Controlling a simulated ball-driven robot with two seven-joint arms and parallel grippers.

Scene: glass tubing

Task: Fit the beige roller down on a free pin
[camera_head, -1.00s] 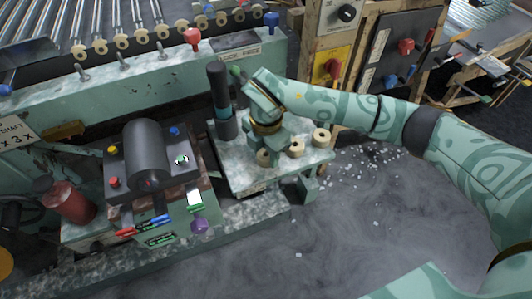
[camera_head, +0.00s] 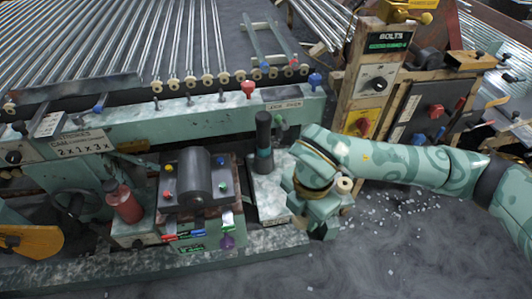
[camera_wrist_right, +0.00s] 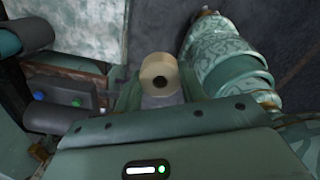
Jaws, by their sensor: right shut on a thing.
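The beige roller (camera_wrist_right: 159,72) shows in the right wrist view between the fingers of my right gripper (camera_wrist_right: 157,92), with its bore visible. In the head view my right gripper (camera_head: 318,222) points down at the right edge of the small mottled table; the held roller is hidden there. A row of beige rollers (camera_head: 223,77) lines the rack at the back. Small grey pegs (camera_head: 189,101) stand bare on the green beam in front of them. My left gripper is out of view.
The green beam (camera_head: 140,123) also carries a red knob (camera_head: 248,88) and a blue knob (camera_head: 315,80). A dark cylinder (camera_head: 263,135) stands upright on the mottled table (camera_head: 268,207). A machine with a grey drum (camera_head: 195,175) is to its left. White bits litter the floor at right.

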